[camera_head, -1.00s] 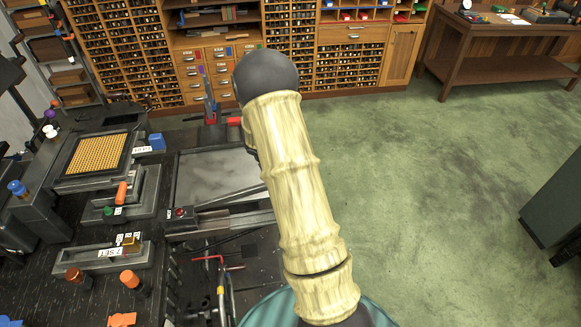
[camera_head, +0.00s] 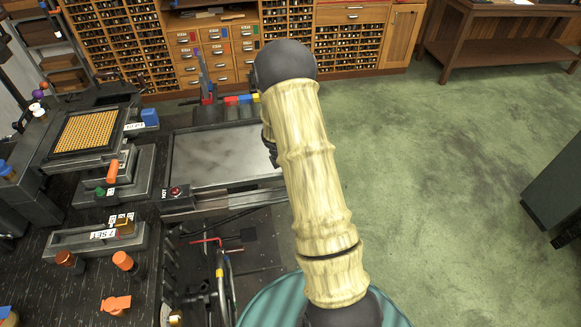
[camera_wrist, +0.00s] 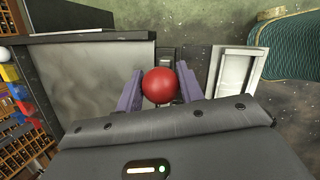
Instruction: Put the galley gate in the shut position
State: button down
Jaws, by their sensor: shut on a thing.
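The galley (camera_head: 215,158) is a flat grey metal bed at the centre-left of the head view. It also fills the left of the wrist view (camera_wrist: 85,85). In the wrist view my gripper (camera_wrist: 158,86) has its two purple fingers on either side of a round red knob (camera_wrist: 158,85), shut on it at the galley's edge. The knob appears to belong to the galley gate, whose bar I cannot clearly make out there. In the head view my arm hides the knob, the fingertips and the galley's right end.
A dark bench at left holds a gold-dotted plate (camera_head: 88,132), an orange-handled tool (camera_head: 112,172) and a labelled holder (camera_head: 98,238). Coloured blocks (camera_head: 241,99) stand behind the galley. Green floor (camera_head: 450,180) is open at right.

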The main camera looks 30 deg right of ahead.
jog(key=shift+s+f, duration=0.3)
jog(key=shift+f, duration=0.05)
jog(key=c, duration=1.1)
grip_release()
jog(key=shift+o, duration=1)
jog(key=shift+w+d+f, duration=0.1)
jog(key=shift+w, duration=0.1)
jog(key=shift+r, duration=0.2)
jog(key=shift+r, duration=0.45)
jog(key=v, duration=1.6)
jog(key=shift+r, duration=0.2)
